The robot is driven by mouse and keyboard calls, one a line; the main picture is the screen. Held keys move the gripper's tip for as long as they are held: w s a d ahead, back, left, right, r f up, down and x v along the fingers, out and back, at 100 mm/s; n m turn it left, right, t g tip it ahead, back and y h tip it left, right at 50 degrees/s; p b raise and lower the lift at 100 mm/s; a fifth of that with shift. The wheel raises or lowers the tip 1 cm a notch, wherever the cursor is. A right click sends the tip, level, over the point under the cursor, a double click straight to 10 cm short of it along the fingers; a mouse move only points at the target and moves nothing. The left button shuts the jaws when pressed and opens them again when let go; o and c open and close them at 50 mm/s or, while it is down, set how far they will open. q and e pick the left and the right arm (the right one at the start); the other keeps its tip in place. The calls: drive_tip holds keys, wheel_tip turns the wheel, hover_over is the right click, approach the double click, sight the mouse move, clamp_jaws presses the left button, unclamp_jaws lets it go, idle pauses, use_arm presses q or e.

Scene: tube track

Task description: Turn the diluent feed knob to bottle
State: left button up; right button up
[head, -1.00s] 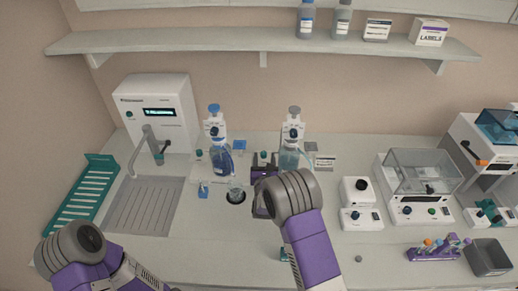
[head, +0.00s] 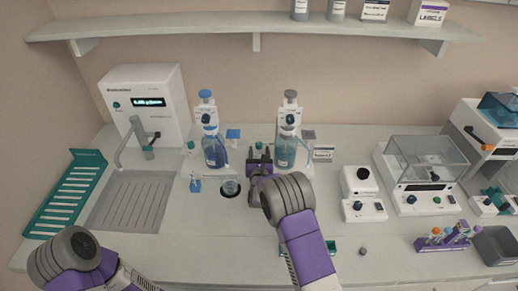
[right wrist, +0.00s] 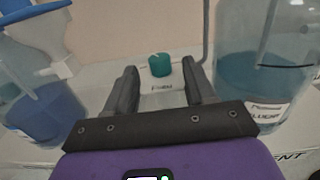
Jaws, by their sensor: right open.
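The teal diluent feed knob (right wrist: 160,65) stands upright on a pale base with a small, unreadable label, straight ahead of my right gripper in the right wrist view. In the head view the knob (head: 258,146) shows small, just beyond the gripper. My right gripper (right wrist: 161,88) is open and empty; its dark fingers are on either side of the line to the knob and appear short of it. It also shows in the head view (head: 259,157). The bottle (right wrist: 265,75) with a label ending in "LUENT" stands right of the knob. My left gripper is out of sight.
A blue-liquid bottle (head: 214,150) stands to the left, close to my right gripper's left side. A balance (head: 425,175) stands right.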

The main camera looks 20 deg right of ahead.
sight(259, 146)
drive_tip(key=shift+x, duration=1.45)
drive_tip(key=shift+c, duration=0.4)
